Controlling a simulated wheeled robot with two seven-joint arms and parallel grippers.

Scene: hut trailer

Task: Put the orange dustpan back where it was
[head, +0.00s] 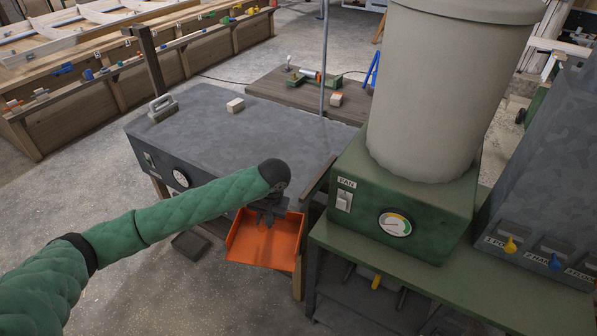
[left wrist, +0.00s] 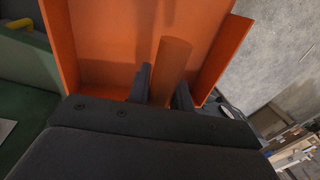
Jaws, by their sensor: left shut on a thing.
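The orange dustpan (head: 265,243) hangs in front of the dark grey table's near right corner in the head view. Its open side faces down and towards me. My left gripper (head: 270,208) is above it and shut on its handle. In the left wrist view the orange handle (left wrist: 172,70) stands between the two dark fingers (left wrist: 160,88), with the pan (left wrist: 105,45) behind it. My right gripper is in neither view.
The dark grey table (head: 250,125) holds a grey-handled tool (head: 162,108) and a wooden block (head: 235,105). A green bench (head: 450,255) with a fan box (head: 400,205) and large drum (head: 450,80) stands right. A dark flat object (head: 190,244) lies on the floor.

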